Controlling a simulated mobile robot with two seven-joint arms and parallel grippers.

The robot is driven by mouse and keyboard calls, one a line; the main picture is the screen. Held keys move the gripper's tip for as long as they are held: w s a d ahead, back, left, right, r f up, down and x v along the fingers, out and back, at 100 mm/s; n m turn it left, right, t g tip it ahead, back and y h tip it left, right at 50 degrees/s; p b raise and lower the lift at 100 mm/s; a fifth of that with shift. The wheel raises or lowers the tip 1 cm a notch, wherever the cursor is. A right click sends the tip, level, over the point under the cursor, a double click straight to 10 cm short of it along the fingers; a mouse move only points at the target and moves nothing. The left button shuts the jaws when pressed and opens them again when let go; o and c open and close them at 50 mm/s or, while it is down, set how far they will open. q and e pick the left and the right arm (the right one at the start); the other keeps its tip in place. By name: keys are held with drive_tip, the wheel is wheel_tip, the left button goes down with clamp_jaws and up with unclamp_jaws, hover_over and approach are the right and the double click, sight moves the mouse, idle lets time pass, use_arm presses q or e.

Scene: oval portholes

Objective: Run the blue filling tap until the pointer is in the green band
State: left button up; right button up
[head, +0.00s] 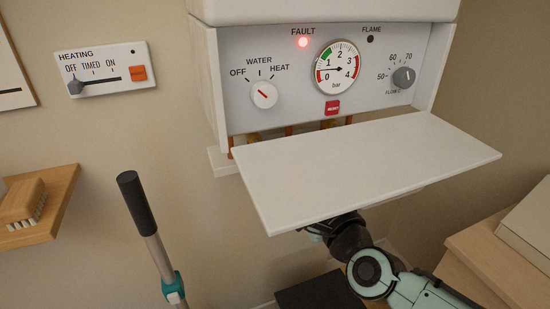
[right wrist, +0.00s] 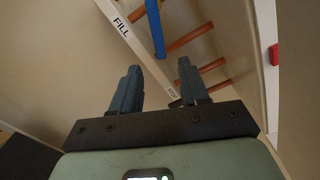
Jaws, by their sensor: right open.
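The pressure gauge (head: 337,67) is on the boiler panel. Its pointer aims left, between 0 and 1, below the green band (head: 327,53). In the right wrist view a long blue piece, apparently the filling tap's lever (right wrist: 155,28), shows at the top beside a strip marked FILL (right wrist: 121,27). My right gripper (right wrist: 158,80) is open and empty, below the strip and pipes, apart from the blue piece. In the head view the white flap hides this gripper and the tap; only my right arm shows. My left gripper is not in view.
The open white flap (head: 365,165) juts out below the panel. Copper pipes (right wrist: 190,37) run under the boiler near the tap. The red FAULT lamp (head: 303,42) is lit; the FLAME lamp (head: 370,39) is dark.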

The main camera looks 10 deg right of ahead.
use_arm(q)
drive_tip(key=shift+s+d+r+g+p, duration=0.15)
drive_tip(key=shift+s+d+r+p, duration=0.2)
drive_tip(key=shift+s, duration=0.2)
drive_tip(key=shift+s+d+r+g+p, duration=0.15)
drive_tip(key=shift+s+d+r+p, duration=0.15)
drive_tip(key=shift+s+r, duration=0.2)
use_arm(e)
drive_tip(key=w+a, duration=0.2)
drive_tip(key=w, duration=1.1)
drive_tip(key=shift+a, duration=0.2)
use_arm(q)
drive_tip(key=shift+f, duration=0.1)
use_arm(e)
drive_tip(key=shift+f, duration=0.1)
clamp_jaws()
